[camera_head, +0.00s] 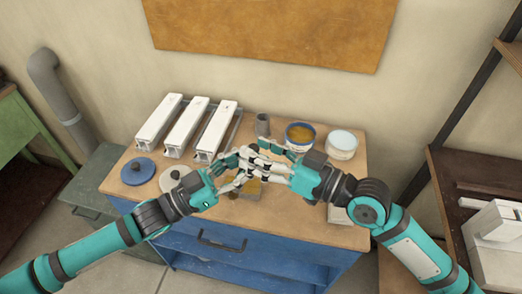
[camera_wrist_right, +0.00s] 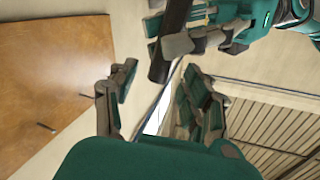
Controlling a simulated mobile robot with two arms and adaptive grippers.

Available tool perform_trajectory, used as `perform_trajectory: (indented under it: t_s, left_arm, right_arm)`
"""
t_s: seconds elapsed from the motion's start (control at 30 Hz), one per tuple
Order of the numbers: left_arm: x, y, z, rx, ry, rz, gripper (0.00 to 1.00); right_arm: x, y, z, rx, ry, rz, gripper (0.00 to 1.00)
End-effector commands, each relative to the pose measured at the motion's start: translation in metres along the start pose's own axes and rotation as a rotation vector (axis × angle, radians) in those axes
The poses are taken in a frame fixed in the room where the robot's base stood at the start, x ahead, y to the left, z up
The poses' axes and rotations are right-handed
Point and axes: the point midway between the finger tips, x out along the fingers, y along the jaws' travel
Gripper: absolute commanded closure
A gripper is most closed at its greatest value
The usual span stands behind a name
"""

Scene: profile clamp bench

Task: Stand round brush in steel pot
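A dark round rod (camera_wrist_right: 172,40), which looks like part of the round brush, shows in the right wrist view; its bristles cannot be made out. My left gripper (camera_head: 232,166) reaches in over the bench, and its pads sit on both sides of this rod. My right gripper (camera_head: 268,160) faces it from the right, fingertips close to the left ones. In the right wrist view its fingers (camera_wrist_right: 160,98) are spread, with the rod's end just beyond them. The grey steel pot (camera_head: 262,126) stands upright at the back of the bench, behind the grippers.
A blue-rimmed tin (camera_head: 300,134) and a pale round container (camera_head: 342,144) stand right of the pot. Three white profiles (camera_head: 187,126) lie at left. A blue disc (camera_head: 138,170) and a cream disc (camera_head: 174,178) lie in front. A yellowish block (camera_head: 250,189) is partly hidden under the grippers.

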Motion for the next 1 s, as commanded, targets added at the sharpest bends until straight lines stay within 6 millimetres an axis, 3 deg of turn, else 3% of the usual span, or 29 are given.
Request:
perform_trajectory:
  t_s: [0.03, 0.37, 0.4, 0.43, 0.63, 1.0]
  left_arm:
    - [0.0001, 0.0, -0.0003, 0.0, 0.001, 0.0, 1.0]
    - [0.0001, -0.0002, -0.0001, 0.0, 0.0, 0.0, 1.0]
    - [0.0001, -0.0002, 0.0, 0.0, 0.0, 0.0, 1.0]
    - [0.0001, -0.0002, -0.0001, 0.0, 0.0, 0.0, 0.79]
    - [0.0001, -0.0002, -0.0001, 0.0, 0.0, 0.0, 0.53]
    - [-0.0074, -0.0004, 0.0008, -0.001, -0.002, -0.001, 0.53]
  right_arm:
    - [-0.0001, -0.0001, -0.0001, 0.0, 0.0, 0.0, 0.59]
    - [-0.0002, -0.0006, -0.0001, 0.0, 0.0, -0.001, 1.0]
    - [-0.0002, -0.0007, -0.0001, 0.001, 0.0, -0.002, 1.0]
    - [-0.0002, -0.0009, -0.0003, 0.0, 0.001, -0.002, 1.0]
    - [-0.0002, -0.0007, -0.0003, 0.001, 0.001, -0.002, 1.0]
    - [-0.0003, -0.0002, -0.0004, 0.0, 0.001, 0.0, 1.0]
